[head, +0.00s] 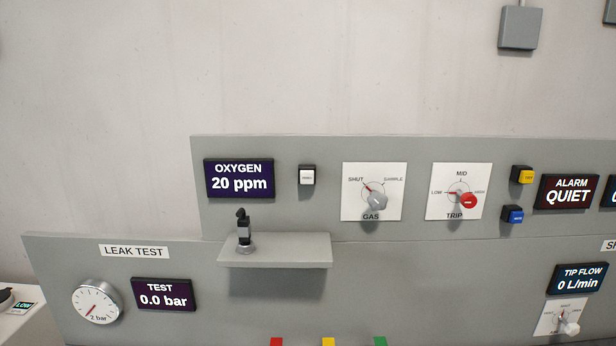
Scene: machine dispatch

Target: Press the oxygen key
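The white oxygen key (307,177) sits in a black surround on the upper grey panel, just right of the oxygen display (239,179), which reads 20 ppm. The small lettering on the key is too small to read. Neither of my grippers shows in the head view.
A small shelf (300,250) juts out below the key, with a black and silver fitting (244,232) upright on it. Right of the key are the gas knob (376,200), the red trip knob (468,201), a yellow key (523,175) and a blue key (513,214).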

